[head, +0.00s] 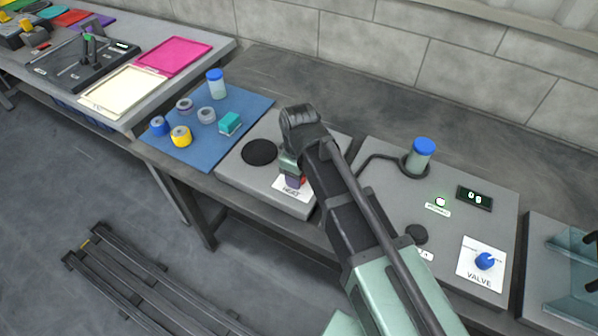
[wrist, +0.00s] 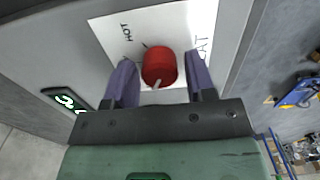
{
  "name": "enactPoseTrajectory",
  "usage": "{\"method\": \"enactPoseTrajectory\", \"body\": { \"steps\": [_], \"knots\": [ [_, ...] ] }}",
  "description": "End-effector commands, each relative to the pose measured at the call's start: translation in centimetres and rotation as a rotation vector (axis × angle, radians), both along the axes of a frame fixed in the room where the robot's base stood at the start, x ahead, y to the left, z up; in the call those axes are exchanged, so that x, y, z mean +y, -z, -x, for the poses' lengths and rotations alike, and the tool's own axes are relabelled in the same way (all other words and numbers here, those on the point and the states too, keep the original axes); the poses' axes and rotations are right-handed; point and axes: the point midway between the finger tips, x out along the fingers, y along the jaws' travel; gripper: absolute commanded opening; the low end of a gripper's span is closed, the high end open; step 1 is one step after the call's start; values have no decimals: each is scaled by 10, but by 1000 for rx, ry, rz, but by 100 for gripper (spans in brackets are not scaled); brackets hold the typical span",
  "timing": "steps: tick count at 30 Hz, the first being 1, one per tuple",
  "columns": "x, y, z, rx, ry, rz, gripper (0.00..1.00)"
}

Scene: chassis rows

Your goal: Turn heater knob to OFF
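The heater knob (wrist: 159,69) is a round red knob with a pale pointer mark, on a white label plate (wrist: 205,17) with the words HOT and part of HEAT, in the wrist view. In the head view the plate (head: 282,190) is on the front of a grey heater unit (head: 235,172) with a dark round hot plate (head: 259,152). My gripper (wrist: 155,80) is open, with one purple finger on each side of the knob and visible gaps between. My arm covers part of the unit in the head view. The OFF mark is not seen.
Right of my arm is a grey unit (head: 380,215) with a blue-capped jar (head: 421,155), a small display (head: 475,198) and a blue valve knob (head: 485,261). Left is a blue mat (head: 190,150) with jars and a teal block (head: 230,123). Floor rails (head: 140,275) lie in front.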

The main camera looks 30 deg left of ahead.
Motion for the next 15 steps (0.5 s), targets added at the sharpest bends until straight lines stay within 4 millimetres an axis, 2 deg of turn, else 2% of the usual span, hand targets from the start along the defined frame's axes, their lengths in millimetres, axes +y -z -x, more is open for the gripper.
{"method": "enactPoseTrajectory", "body": {
  "steps": [2, 10, 15],
  "knots": [
    [0, 0, 0, 0, 0, 0, 61],
    [0, -2, 0, 0, 1, 0, 61],
    [0, -23, 0, 0, 1, 0, 61]
  ]
}}
